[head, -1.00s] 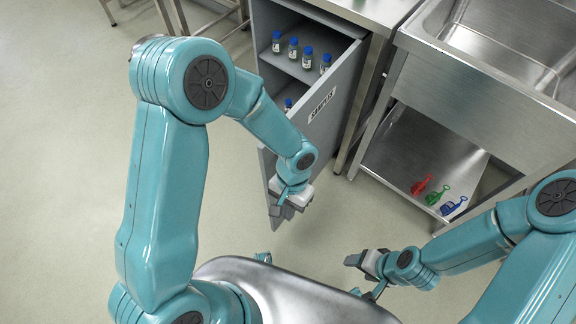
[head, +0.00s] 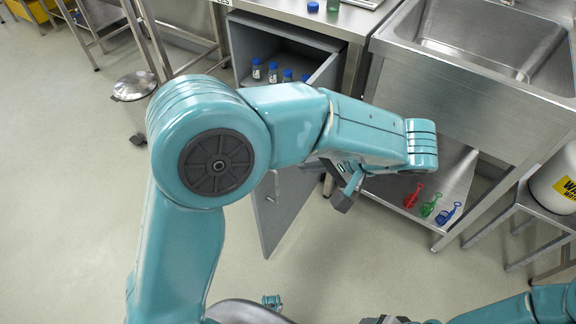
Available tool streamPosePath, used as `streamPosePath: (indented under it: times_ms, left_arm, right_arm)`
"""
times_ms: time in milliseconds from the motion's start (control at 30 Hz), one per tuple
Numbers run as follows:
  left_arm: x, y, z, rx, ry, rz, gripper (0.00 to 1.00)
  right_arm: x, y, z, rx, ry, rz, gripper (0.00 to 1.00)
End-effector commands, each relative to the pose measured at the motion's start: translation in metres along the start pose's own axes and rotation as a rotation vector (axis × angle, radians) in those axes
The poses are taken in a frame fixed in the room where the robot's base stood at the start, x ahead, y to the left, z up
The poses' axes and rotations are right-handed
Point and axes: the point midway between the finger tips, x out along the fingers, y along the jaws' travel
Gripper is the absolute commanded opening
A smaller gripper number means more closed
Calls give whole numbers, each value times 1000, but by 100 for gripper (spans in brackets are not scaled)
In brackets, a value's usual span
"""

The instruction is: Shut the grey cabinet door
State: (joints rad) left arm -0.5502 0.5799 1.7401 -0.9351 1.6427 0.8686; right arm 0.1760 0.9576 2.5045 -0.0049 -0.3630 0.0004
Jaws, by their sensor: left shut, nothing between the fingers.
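The grey cabinet (head: 239,50) stands under the steel counter, and its inside shows. Its grey door (head: 278,222) stands open, swung out toward me, with its middle hidden behind my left arm. Several small bottles with blue caps (head: 273,70) stand on the cabinet's shelf. My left gripper (head: 345,196) is shut and empty, to the right of the door, on its outer side. I cannot tell whether it touches the door. My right gripper (head: 386,320) shows only in part at the bottom edge, and its jaws are unclear.
A steel sink (head: 480,45) stands to the right, with red, green and blue tools (head: 428,205) on its lower shelf. A white container (head: 558,185) sits on a stool at far right. A steel pedal bin (head: 134,86) is at left. Floor in front is clear.

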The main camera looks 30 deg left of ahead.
Motion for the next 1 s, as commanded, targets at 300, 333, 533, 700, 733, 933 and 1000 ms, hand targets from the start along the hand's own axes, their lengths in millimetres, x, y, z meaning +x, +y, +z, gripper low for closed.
streamPosePath:
  times_ms: [300,333,533,700,733,933,1000]
  left_arm:
    - [67,0,1,-2,-10,2,0]
    - [74,0,2,-2,-11,2,0]
    - [106,-10,2,-4,-8,4,0]
    - [119,-22,3,0,-6,4,0]
    - [120,-23,3,0,-5,4,0]
    - [123,-26,3,2,-3,3,0]
    - [123,-26,3,3,-3,3,0]
  right_arm:
    - [13,5,0,0,0,0,65]
    - [14,5,0,0,0,0,65]
    - [18,6,0,0,0,0,65]
    - [19,7,0,0,0,0,65]
    - [19,7,0,0,0,0,65]
    - [19,7,0,0,0,0,65]
    - [19,7,0,0,0,0,65]
